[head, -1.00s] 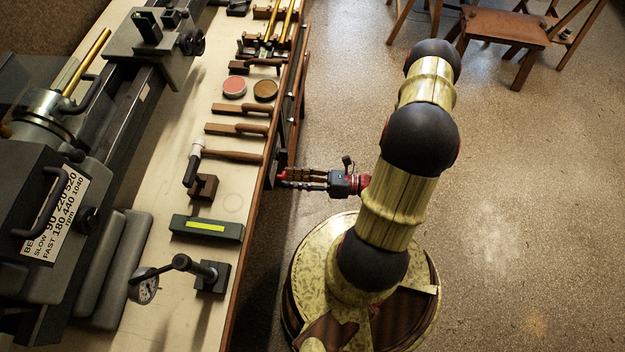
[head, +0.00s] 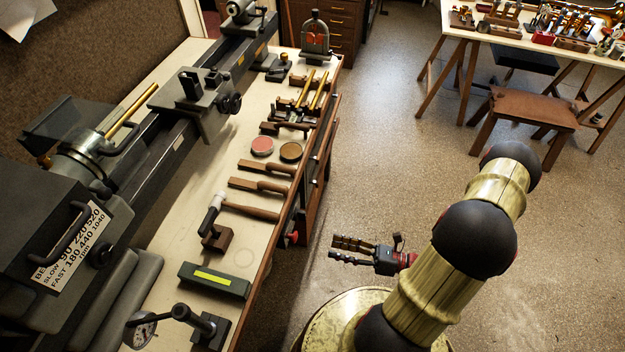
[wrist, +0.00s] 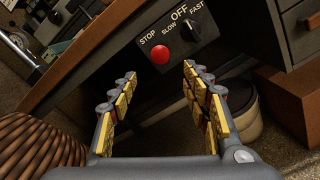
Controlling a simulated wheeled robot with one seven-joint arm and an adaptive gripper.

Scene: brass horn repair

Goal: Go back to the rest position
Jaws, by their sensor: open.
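My gripper (head: 336,248) is open and empty in the head view. It hangs over the floor to the right of the workbench (head: 262,270), apart from the bench's edge. In the wrist view my gripper (wrist: 157,92) shows two spread fingers with yellow pads and nothing between them. Beyond the fingers is a dark switch box (wrist: 205,42) with a red stop button (wrist: 160,55) and a knob, on the bench's front side. The red button (head: 293,238) also shows in the head view.
A wooden stool (head: 525,112) and a second table (head: 550,48) stand at the back right. The floor between is clear.

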